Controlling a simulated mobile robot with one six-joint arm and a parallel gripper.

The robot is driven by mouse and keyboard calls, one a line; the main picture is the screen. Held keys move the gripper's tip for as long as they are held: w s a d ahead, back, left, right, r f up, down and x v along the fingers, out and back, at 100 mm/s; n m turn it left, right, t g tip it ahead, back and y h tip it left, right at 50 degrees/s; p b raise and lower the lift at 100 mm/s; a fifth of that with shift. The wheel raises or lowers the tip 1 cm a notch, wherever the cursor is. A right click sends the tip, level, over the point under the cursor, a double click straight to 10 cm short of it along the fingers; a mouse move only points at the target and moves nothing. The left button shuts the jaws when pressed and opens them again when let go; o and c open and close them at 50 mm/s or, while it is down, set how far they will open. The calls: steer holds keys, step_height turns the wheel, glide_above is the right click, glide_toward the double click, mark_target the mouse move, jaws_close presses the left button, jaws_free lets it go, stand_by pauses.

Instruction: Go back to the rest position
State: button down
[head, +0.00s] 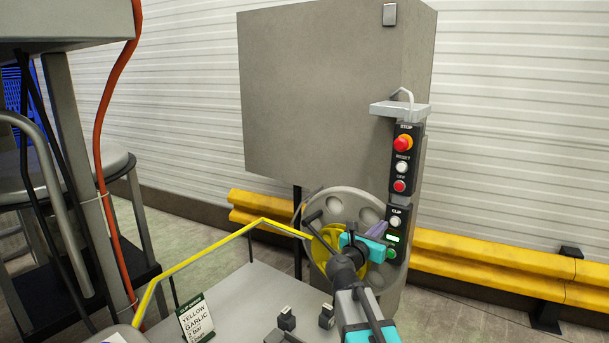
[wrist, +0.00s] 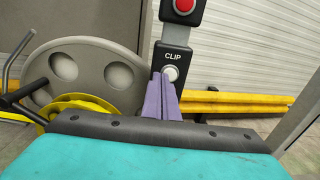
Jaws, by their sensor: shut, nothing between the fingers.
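My gripper (head: 381,227) is in front of the control column in the head view, its purple fingers shut and empty. In the wrist view the gripper fingers (wrist: 162,82) point up at the white CLIP button (wrist: 170,73), covering its lower left edge. The CLIP button also shows in the head view (head: 395,221), just right of and above the fingertips. I cannot tell whether the fingertips touch it.
The grey machine cabinet (head: 325,95) stands behind, with a grey wheel (head: 340,203) and yellow hub close left of my gripper. Red STOP (head: 403,143) and other buttons sit above. A yellow rail (head: 490,253) runs along the wall. A label card (head: 195,319) stands lower left.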

steer(key=s+d+f+g, duration=0.2)
steer(key=s+d+f, duration=0.1)
steer(key=f, duration=1)
steer(key=s+d+f+g, duration=0.2)
steer(key=s+f, duration=0.2)
steer(key=f, duration=0.9)
steer(key=s+d+f+m+g+y, duration=0.1)
steer(key=s+f+m+g, duration=0.2)
steer(key=s+f, duration=0.55)
steer(key=s+d+f+m+g+y, duration=0.1)
steer(key=s+d+f+m+g, duration=0.15)
steer(key=s+f, duration=0.65)
steer(key=s+a+f+m+g+y, duration=0.25)
steer(key=s+f+m, duration=0.25)
steer(key=s+f, duration=0.45)
steer(key=s+a+f+m+g+y, duration=0.1)
steer(key=s+a+f+m+g, duration=0.25)
steer(key=s+f+m, duration=0.4)
steer(key=s+a+f+m+g+y, duration=0.1)
steer(key=s+a+m+g+y, duration=0.3)
steer(key=s+a+m, duration=0.4)
steer(key=shift+s+a+m+y, duration=0.45)
steer(key=shift+s+m, duration=0.95)
steer(key=shift+s, duration=0.85)
steer(key=shift+d+g, duration=0.1)
steer(key=shift+g, duration=0.15)
